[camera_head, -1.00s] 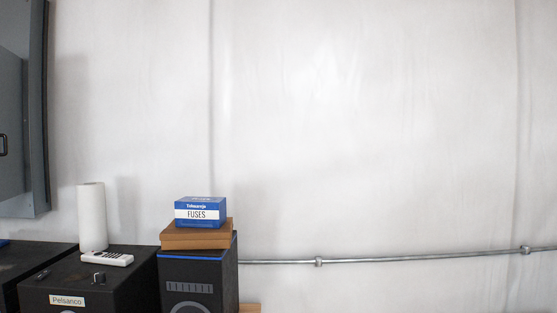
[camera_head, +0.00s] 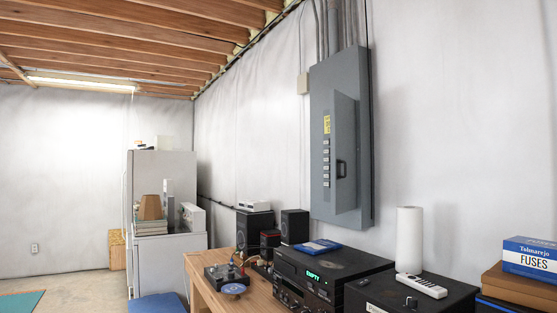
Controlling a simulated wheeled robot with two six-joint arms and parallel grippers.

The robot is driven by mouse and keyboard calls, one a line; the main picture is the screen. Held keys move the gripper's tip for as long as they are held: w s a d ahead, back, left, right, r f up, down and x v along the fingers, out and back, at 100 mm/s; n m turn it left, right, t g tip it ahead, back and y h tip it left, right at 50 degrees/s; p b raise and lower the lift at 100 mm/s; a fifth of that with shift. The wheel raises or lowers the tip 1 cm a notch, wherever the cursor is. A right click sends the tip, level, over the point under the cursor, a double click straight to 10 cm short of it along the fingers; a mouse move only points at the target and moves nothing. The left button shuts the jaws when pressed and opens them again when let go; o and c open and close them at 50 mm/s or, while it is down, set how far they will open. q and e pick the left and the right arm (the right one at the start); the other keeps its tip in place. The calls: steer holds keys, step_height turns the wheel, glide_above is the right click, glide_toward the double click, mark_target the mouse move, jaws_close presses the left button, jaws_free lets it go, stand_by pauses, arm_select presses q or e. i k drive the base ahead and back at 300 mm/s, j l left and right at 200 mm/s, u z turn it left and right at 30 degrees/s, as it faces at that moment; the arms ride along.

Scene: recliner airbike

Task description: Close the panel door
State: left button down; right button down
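The grey electrical panel (camera_head: 361,75) is mounted on the white wall, right of centre in the head view. Its narrow door (camera_head: 345,150) stands open, swung out from the panel, with a dark handle (camera_head: 341,169) on it. A column of breaker switches (camera_head: 326,163) and a yellow label show to the left of the door. Neither of my grippers is in view.
A wooden workbench (camera_head: 228,300) runs below the panel, bearing black stereo units (camera_head: 330,272), speakers (camera_head: 294,226), a paper towel roll (camera_head: 409,240), a remote (camera_head: 421,286) and a fuse box (camera_head: 530,259). A fridge (camera_head: 165,175) stands at left. Some floor shows at far left.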

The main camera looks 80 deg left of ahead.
mark_target(343, 197)
steer(key=j+u, duration=0.1)
steer(key=u, duration=2.05)
